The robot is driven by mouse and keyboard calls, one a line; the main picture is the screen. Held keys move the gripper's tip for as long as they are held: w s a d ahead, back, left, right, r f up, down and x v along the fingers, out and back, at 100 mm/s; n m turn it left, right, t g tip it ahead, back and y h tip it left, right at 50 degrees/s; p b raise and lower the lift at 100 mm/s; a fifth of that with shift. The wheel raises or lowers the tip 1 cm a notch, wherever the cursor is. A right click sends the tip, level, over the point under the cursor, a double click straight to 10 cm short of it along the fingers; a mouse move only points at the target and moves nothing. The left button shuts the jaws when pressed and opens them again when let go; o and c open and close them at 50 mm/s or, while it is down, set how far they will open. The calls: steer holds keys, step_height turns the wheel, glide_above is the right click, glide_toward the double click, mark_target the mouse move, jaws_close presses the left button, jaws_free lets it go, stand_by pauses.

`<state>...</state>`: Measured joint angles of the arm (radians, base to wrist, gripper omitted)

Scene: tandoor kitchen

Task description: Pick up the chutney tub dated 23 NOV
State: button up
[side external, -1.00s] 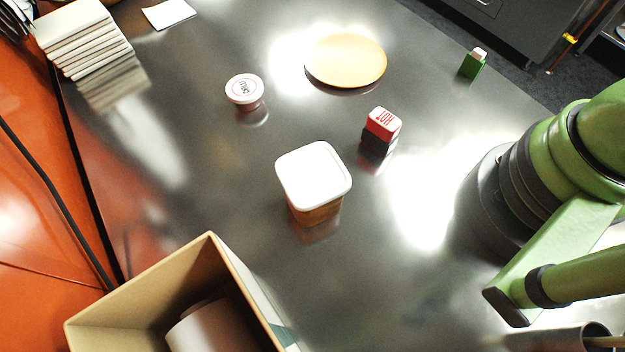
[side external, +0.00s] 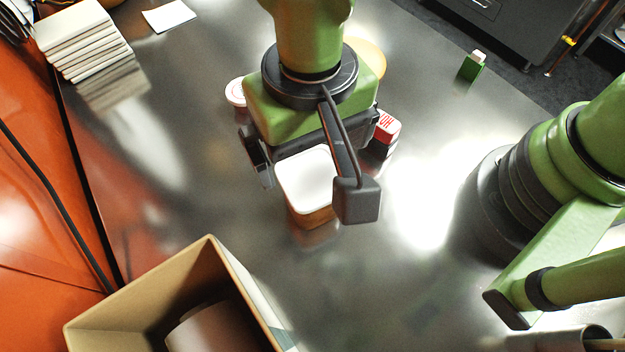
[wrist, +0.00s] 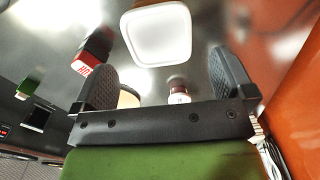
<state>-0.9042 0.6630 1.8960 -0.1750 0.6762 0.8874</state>
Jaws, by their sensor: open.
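A squarish tub with a plain white lid and brown contents (side external: 308,182) stands upright on the steel counter. No date shows on its visible faces. It also shows in the wrist view (wrist: 160,36), above the gap between the fingers. A small round tub with a white lid (side external: 235,92) stands farther back, partly covered by my gripper; in the wrist view (wrist: 179,97) it lies between the fingers. My gripper (wrist: 162,72) is open and empty, over the counter just behind the squarish tub.
A red-and-white block marked HOT (side external: 386,127) stands close to the right of my gripper. A tan disc (side external: 370,58) lies behind, partly hidden. An open cardboard box (side external: 140,292) stands at front left. Stacked white tiles (side external: 84,40) and a green block (side external: 471,67) are farther back.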

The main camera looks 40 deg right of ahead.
mark_target(313, 175)
step_height(313, 175, down, 8)
stand_by(0.5)
steer(key=shift+c, duration=0.2)
steer(key=c, duration=0.9)
steer(key=shift+r, duration=0.15)
